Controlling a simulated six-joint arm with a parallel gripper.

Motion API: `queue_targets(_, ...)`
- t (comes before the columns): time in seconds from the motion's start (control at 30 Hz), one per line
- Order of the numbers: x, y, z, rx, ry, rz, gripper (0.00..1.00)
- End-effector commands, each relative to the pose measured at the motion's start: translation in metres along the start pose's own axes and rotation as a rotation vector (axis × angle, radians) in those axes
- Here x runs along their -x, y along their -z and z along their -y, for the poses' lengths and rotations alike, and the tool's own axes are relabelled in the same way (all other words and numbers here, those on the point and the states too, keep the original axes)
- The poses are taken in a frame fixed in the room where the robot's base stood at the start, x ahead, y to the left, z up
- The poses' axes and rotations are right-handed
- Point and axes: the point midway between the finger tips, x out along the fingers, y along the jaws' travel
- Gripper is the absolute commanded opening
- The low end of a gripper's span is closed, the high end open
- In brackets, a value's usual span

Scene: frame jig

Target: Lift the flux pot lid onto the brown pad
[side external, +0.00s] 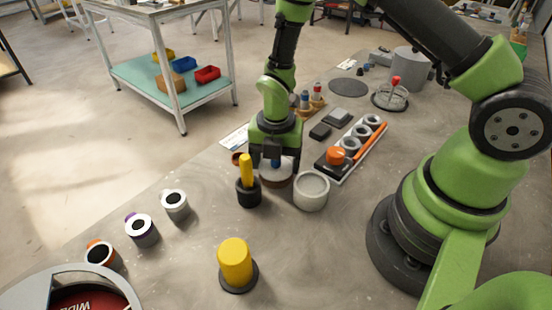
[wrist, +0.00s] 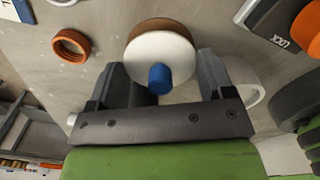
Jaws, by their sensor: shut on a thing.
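The flux pot lid is a white disc with a blue knob; it shows in the wrist view (wrist: 160,50) and partly in the side view (side external: 287,163). My gripper (side external: 272,163) is shut on the lid, with a finger at either side of it in the wrist view (wrist: 158,72). The brown pad (wrist: 158,22) is round and lies beneath the lid, mostly covered; its edge shows in the side view (side external: 278,182). I cannot tell whether the lid touches the pad. The flux pot (side external: 311,192), pale and open, stands just right of the pad.
A black holder with a yellow handle (side external: 247,185) stands close in front of my gripper. A yellow cylinder (side external: 236,264) stands nearer the camera. A tray with rings and an orange part (side external: 352,152) lies behind the pot. Several small spools stand at left. An orange ring (wrist: 70,45) lies near the pad.

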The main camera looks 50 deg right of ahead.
Motion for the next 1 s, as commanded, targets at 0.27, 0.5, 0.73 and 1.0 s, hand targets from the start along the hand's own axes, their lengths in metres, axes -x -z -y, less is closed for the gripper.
queue_targets(0.27,-0.001,0.0,0.0,0.0,0.001,0.0,0.52)
queue_targets(0.5,-0.009,0.0,0.0,0.0,0.0,0.0,0.52)
queue_targets(0.73,-0.01,0.0,0.0,0.0,0.0,0.0,0.52)
queue_targets(1.0,-0.01,0.0,0.0,0.0,0.0,0.0,0.95)
